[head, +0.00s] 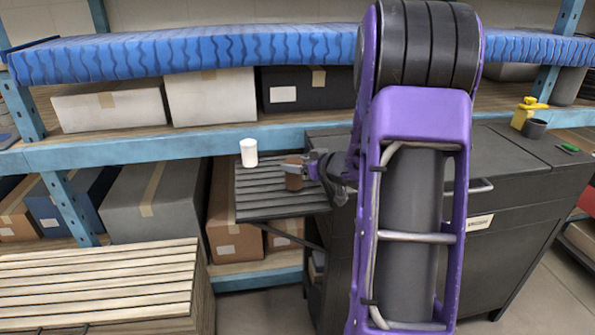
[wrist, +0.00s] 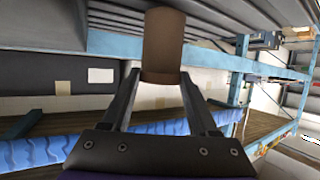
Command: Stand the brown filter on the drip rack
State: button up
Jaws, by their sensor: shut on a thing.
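The brown filter (head: 293,178) is a small brown cylinder, upright over the right part of the dark slatted drip rack (head: 258,207). My gripper (head: 305,170) reaches in from the right and is shut on it. In the wrist view, which looks upside down, the filter (wrist: 163,48) sits between the two fingertips (wrist: 158,80), its base end against the rack slats (wrist: 225,22). I cannot tell whether it touches the slats or hangs just above them.
A white cylinder (head: 249,153) stands at the rack's back left. The rack's left and front slats are bare. Shelving with boxes stands behind.

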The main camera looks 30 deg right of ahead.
jog(key=shift+f, duration=0.35)
jog(key=shift+f, duration=0.1)
jog(key=shift+f, duration=0.15)
jog(key=o, duration=1.4)
jog(key=shift+s+d+r, duration=0.1)
jog(key=shift+s+r, duration=0.15)
jog(key=shift+r, duration=0.15)
jog(key=p+v, duration=0.2)
jog(key=v, duration=0.9)
jog(key=shift+s, duration=0.2)
